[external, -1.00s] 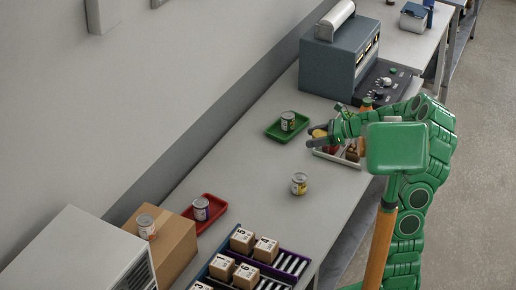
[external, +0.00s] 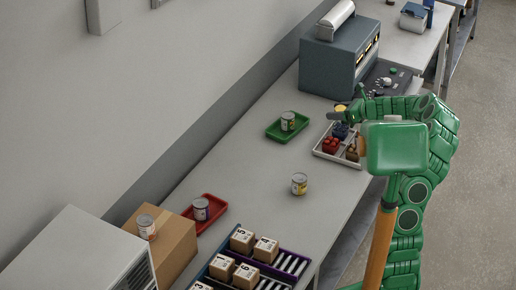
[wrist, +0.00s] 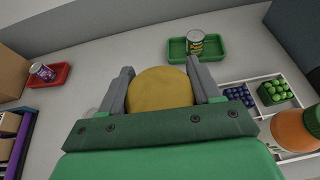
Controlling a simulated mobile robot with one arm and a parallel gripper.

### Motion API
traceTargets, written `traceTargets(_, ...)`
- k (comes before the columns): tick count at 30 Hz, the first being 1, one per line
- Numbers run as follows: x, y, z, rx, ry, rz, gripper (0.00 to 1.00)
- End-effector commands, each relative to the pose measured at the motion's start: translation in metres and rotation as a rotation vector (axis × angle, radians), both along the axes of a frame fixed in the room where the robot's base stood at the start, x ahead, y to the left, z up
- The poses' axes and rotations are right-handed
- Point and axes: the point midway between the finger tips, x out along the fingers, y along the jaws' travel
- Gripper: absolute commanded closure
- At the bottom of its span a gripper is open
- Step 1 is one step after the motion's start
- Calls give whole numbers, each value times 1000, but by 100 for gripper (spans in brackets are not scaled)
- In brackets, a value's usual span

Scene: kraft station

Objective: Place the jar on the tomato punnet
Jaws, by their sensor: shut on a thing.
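My gripper (external: 338,114) is shut on a jar with a round yellow lid (external: 341,108). In the wrist view the yellow lid (wrist: 160,88) shows between the two grey fingers; the jar's body is hidden under it. The red tomato punnet (external: 329,146) sits in the tray's near left part, apart from the jar. In the wrist view I cannot make out the tomato punnet.
The white divided tray (external: 320,153) also holds a blueberry punnet (external: 340,131) and a green punnet (wrist: 276,92). An orange thing with a green top (wrist: 292,130) stands close by. A can sits on a green tray (external: 272,132); another can (external: 299,184) stands on open bench.

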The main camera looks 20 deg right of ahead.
Motion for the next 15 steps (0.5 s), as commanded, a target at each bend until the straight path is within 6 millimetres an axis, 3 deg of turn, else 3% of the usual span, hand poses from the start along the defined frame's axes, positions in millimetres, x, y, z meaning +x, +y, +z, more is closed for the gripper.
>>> traceTargets(10,42,-2,-19,-1,0,4,73)
traceTargets(15,56,-3,-40,2,5,4,73)
